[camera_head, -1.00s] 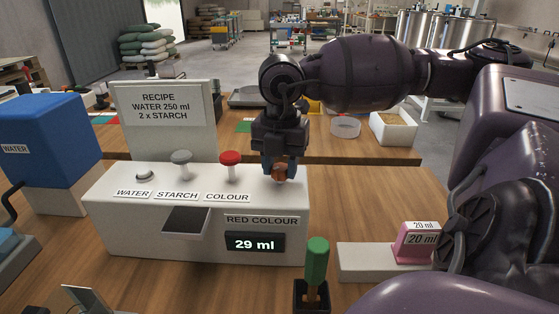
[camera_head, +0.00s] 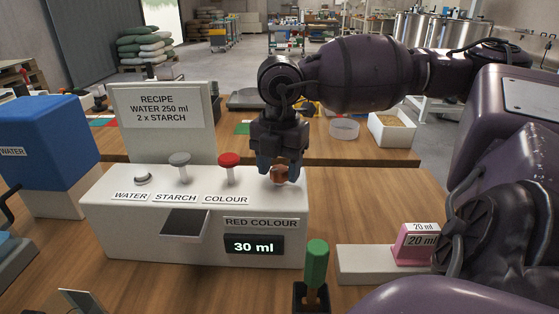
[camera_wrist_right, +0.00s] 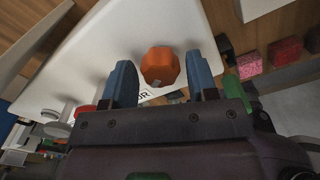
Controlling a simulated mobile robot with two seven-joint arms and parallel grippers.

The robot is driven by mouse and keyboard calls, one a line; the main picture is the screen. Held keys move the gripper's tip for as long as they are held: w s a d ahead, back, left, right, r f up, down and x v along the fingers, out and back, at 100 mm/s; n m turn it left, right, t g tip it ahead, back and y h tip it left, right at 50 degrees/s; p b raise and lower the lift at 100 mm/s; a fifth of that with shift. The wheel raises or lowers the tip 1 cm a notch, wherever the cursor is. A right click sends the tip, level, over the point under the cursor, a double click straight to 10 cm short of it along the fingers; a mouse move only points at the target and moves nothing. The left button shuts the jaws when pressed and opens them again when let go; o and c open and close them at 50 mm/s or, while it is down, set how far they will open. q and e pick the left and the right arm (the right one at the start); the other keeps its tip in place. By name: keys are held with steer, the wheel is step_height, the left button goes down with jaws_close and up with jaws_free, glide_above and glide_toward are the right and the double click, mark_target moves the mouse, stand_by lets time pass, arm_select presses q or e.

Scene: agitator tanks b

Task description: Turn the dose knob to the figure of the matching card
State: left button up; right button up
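The orange-brown dose knob (camera_head: 281,175) sits on top of the white dosing box (camera_head: 140,222), at its right end. The display (camera_head: 254,246) under the label RED COLOUR reads 30 ml. My right gripper (camera_head: 279,167) points down over the knob, with a blue finger on either side. In the right wrist view, the knob (camera_wrist_right: 160,65) lies between the spread fingers, with narrow gaps beside it. A pink card (camera_head: 416,245) reading 20 ml stands on a pale holder (camera_head: 365,262) at the right. My left gripper is not in view.
A grey and a red button stand left of the knob on the box. A green-handled tool (camera_head: 317,263) stands upright in front of it. A recipe sign (camera_head: 160,115) rises behind, and a blue WATER container (camera_head: 45,150) stands left.

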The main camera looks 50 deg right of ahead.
steer(key=shift+o, duration=0.6)
step_height(320, 180, up, 11)
steer(key=shift+f, duration=0.15)
stand_by(0.7)
